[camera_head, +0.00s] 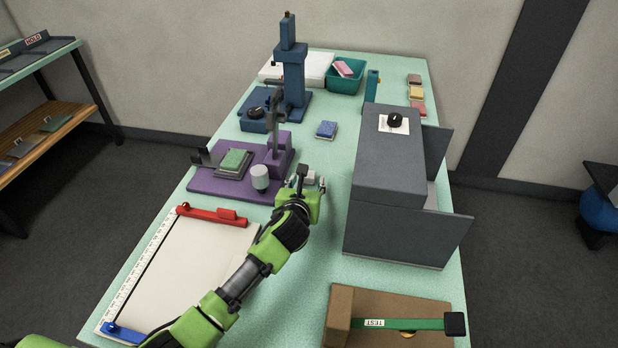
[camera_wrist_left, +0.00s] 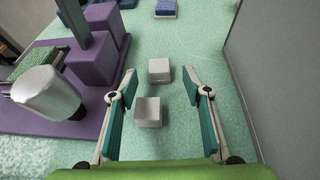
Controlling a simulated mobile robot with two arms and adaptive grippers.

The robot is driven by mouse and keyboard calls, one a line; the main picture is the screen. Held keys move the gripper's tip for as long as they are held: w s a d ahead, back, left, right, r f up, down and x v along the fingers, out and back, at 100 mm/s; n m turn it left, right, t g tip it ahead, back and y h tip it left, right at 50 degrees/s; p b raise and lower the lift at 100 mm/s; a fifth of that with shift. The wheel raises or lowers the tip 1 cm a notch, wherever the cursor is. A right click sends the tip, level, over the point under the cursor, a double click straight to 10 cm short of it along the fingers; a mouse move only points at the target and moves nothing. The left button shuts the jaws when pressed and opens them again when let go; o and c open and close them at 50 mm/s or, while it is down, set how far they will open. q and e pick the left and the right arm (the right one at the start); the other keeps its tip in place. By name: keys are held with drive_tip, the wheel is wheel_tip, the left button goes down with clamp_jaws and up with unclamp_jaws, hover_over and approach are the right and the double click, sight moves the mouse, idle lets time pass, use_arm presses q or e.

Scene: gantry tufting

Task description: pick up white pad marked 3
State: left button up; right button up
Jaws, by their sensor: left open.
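My left gripper (camera_head: 311,180) is over the middle of the table, beside the purple stand; its open fingers also show in the left wrist view (camera_wrist_left: 160,80). Two small whitish blocks show there: a nearer one (camera_wrist_left: 148,112) between the fingers and a farther one (camera_wrist_left: 159,70) near the level of the fingertips. Neither is held. A whitish block (camera_head: 308,176) shows at the gripper in the head view, partly hidden. I cannot read a 3 on any block, so I cannot tell which is the marked pad. My right gripper is not in view.
The purple stand (camera_head: 205,187) with a green pad (camera_head: 236,160) and a pale cylinder (camera_head: 260,178) is to the left. A tall grey box (camera_head: 385,220) stands to the right. A blue pad (camera_head: 326,129) lies farther back. Green tabletop is clear around the blocks.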

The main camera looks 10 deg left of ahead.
sight(309, 176)
use_arm(q)
drive_tip(key=shift+x, duration=2.4)
drive_tip(key=shift+s, duration=0.1)
drive_tip(key=c, duration=1)
